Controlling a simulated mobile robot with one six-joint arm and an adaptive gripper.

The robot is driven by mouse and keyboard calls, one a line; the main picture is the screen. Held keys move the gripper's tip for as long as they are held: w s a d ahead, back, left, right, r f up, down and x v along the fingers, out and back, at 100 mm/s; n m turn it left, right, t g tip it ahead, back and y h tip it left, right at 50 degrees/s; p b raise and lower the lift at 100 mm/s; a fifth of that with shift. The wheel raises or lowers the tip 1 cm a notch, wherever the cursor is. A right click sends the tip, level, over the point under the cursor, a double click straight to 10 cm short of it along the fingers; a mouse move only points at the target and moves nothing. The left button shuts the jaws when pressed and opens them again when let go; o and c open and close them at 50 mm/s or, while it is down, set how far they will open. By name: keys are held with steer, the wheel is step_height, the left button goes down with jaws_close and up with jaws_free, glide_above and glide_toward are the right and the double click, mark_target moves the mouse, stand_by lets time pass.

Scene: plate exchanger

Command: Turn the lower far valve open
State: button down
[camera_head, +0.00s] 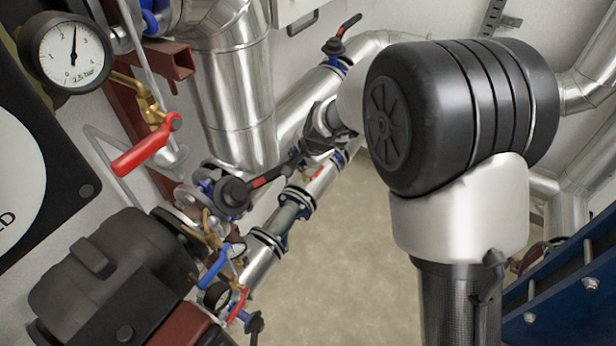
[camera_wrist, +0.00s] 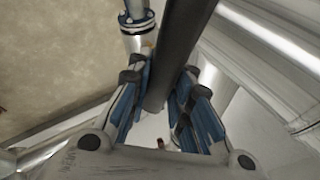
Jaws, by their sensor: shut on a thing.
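My gripper (camera_wrist: 158,84) shows in the wrist view with its blue-padded fingers on either side of a dark lever (camera_wrist: 182,38). The lever runs between the fingers toward the top of the picture. In the head view my gripper (camera_head: 318,132) is at the far pipe run, partly hidden by my arm. A black valve lever with a red mark (camera_head: 268,176) reaches from a round black hub (camera_head: 232,196) up to the gripper. The exact contact is hidden in the head view. A higher valve (camera_head: 335,46) with a black and red lever stands farther back.
A pressure gauge (camera_head: 73,54) and a red-handled valve (camera_head: 148,146) are at the left. A dark pump (camera_head: 110,275) is at the lower left. A blue frame (camera_head: 565,290) stands at the lower right. Bare floor (camera_head: 345,270) lies between.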

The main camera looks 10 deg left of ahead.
steer(key=w+a+r+n+t+b, duration=0.1)
steer(key=w+a+r+n, duration=0.1)
steer(key=a+r+n, duration=0.1)
steer(key=shift+w+a+r+t+y, duration=0.2)
steer(key=shift+r+t+y, duration=0.1)
steer(key=shift+r, duration=0.4)
steer(key=shift+r, duration=0.1)
steer(key=c, duration=1.5)
jaws_free()
steer(key=shift+a, duration=0.1)
steer(key=shift+c, duration=0.2)
steer(key=shift+o, duration=0.5)
steer(key=shift+s+f, duration=0.1)
steer(key=shift+f, duration=0.1)
steer(key=v, duration=1.2)
